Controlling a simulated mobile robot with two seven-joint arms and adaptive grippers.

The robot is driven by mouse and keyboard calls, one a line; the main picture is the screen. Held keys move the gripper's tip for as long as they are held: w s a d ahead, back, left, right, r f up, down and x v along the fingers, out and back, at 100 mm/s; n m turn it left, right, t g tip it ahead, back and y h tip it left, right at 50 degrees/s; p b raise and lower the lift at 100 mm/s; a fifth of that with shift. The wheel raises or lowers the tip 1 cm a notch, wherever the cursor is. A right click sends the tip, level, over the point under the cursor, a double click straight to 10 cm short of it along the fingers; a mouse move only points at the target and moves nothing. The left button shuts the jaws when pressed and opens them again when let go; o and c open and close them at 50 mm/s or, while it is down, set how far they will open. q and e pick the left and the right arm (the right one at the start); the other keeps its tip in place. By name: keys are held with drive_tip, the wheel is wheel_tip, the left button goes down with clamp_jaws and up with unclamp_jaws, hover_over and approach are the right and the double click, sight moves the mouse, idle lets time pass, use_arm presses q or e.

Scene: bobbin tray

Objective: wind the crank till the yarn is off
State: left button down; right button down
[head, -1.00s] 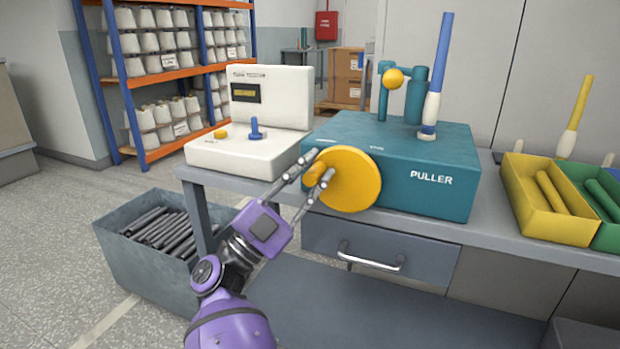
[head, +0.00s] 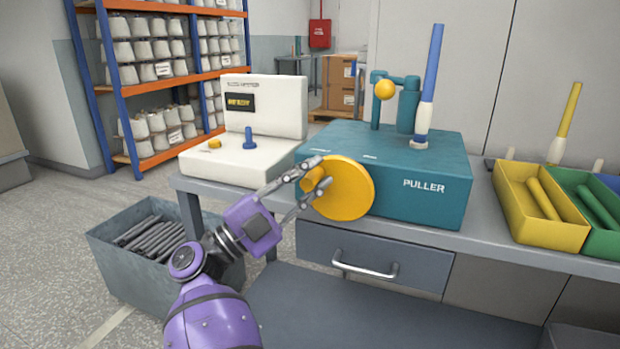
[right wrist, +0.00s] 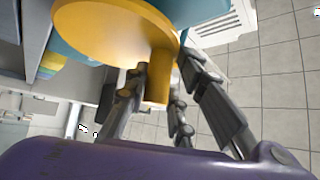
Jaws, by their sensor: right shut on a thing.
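The yellow crank disc (head: 345,190) is on the front left of the teal puller box (head: 437,165). Its yellow handle peg (head: 316,179) sticks out toward me. My right gripper (head: 306,182) is shut on the peg. The right wrist view shows the peg (right wrist: 158,80) between the fingers (right wrist: 160,100), under the disc (right wrist: 115,30). A bobbin stands upright on the box, with a white lower part and blue upper part (head: 432,62). A teal bracket with a yellow ball (head: 384,90) stands beside it. My left gripper is not in view.
A white console (head: 245,160) with a blue knob stands left of the puller. Yellow (head: 548,231) and green (head: 607,238) trays are at the right. A grey bin (head: 120,275) of dark rods and a drawer handle (head: 365,271) are below.

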drive_tip(key=c, duration=1.6)
unclamp_jaws()
drive_tip(key=shift+d+f, duration=0.25)
drive_tip(key=shift+f, duration=0.15)
drive_tip(key=shift+o, duration=0.2)
drive_tip(key=shift+r, duration=0.1)
drive_tip(key=shift+a+r, duration=0.1)
drive_tip(key=shift+a, duration=0.05)
drive_tip(key=v, duration=1.2)
